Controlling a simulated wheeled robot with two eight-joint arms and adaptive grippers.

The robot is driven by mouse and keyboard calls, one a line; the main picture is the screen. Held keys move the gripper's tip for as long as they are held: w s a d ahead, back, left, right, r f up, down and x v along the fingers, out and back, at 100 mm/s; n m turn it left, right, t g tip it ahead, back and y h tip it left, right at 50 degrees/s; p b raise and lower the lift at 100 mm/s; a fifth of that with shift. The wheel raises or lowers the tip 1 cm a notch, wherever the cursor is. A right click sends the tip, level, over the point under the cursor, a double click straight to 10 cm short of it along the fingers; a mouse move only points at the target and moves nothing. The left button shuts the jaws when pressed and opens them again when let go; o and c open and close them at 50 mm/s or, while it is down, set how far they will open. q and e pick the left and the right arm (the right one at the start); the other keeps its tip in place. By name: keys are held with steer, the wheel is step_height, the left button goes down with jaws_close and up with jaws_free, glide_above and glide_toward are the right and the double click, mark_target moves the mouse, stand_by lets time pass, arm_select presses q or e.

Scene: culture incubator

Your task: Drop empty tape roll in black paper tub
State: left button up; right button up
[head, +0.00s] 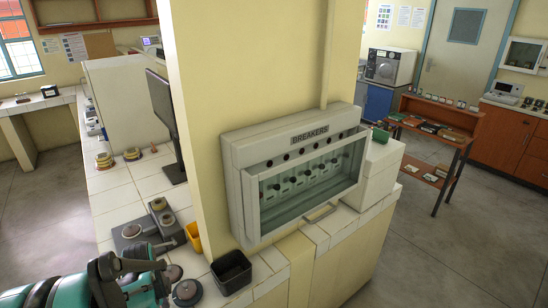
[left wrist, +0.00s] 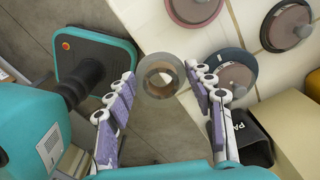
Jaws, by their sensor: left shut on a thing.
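The empty tape roll (left wrist: 149,68), a grey-brown ring with an open centre, sits between the fingertips of my left gripper (left wrist: 160,82) in the left wrist view. The fingers are closed on its sides, and floor shows beyond it. The black paper tub (head: 231,275) stands on the tiled counter in the head view, below the breaker box. It also shows in the left wrist view (left wrist: 252,138), right of the fingers, with part of its lettering visible. In the head view my left arm is at the lower left, and the roll cannot be made out. My right gripper is not in view.
Several round discs lie on the counter near the tub, one (left wrist: 236,72) close to the right finger. A yellow tub (head: 194,237) stands behind the black one. The wall with the breaker box (head: 302,170) rises close by.

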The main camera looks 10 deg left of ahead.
arm_select(q)
steer(key=w+d+f+n, duration=0.1)
steer(key=w+d+n, duration=0.45)
steer(key=d, duration=0.65)
steer(key=w+d+n, duration=0.5)
steer(key=d+n, duration=0.2)
steer(key=d, duration=0.5)
step_height(320, 180, down, 5)
steer(key=b, duration=0.4)
steer(key=shift+s+a+r, duration=0.1)
steer(key=shift+s+r, duration=0.05)
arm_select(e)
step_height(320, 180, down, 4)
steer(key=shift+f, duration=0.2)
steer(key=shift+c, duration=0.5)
arm_select(q)
steer(key=shift+a, duration=0.15)
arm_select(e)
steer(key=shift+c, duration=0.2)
